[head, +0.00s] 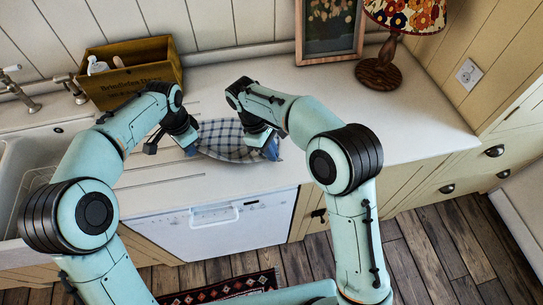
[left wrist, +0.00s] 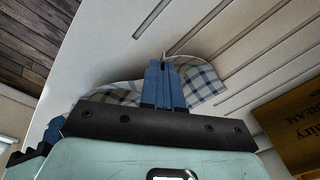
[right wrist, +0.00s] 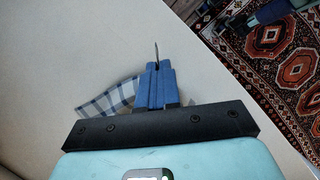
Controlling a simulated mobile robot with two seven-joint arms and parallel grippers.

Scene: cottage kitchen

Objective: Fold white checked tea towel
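The white and dark blue checked tea towel (head: 222,136) lies on the white counter, bunched or lifted between my two grippers. My left gripper (head: 191,149) is at its left end; in the left wrist view its blue fingers (left wrist: 165,72) are together, with a thin edge of the towel (left wrist: 203,84) at their tips. My right gripper (head: 271,150) is at its right end; in the right wrist view its fingers (right wrist: 155,72) are together, with a thin edge of cloth standing out at their tips. The towel (right wrist: 108,98) shows beside them. My arms and grippers hide parts of it.
A wooden crate (head: 135,88) with bottles stands at the back left, beside the sink (head: 30,160) and taps. A picture frame (head: 330,57) and a lamp (head: 381,72) stand at the back right. The counter (head: 410,120) right of my right arm is clear.

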